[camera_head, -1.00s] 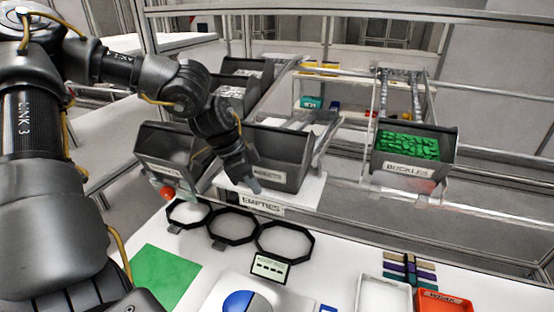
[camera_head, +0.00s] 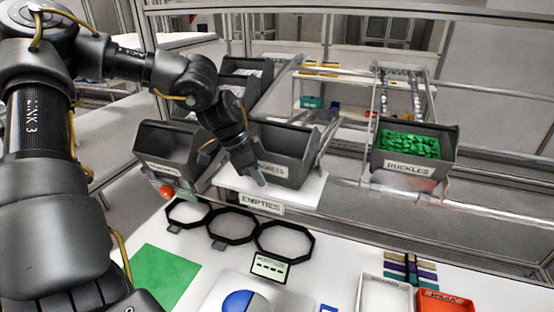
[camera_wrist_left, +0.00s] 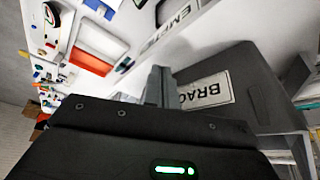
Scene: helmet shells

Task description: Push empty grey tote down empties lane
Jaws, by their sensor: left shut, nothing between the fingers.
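A dark grey tote (camera_head: 294,158) with a label ending in "KETS" stands at the front of the rack behind the white ledge; the interior that shows looks empty. It fills the right of the left wrist view (camera_wrist_left: 252,72), where "BRAC" is readable. My left gripper (camera_head: 260,180) is shut and empty, pointing down in front of the tote's left side and covering part of its label. In the wrist view its closed fingers (camera_wrist_left: 158,84) are close beside the label; I cannot tell whether they touch. The EMPTIES sign (camera_head: 262,204) is on the ledge's front edge.
Another grey tote (camera_head: 165,150) is to the left, with a red ball (camera_head: 167,191) before it. A tote of green buckles (camera_head: 410,165) is to the right. Black ring frames (camera_head: 285,241) lie on the white table. Metal rails flank the totes.

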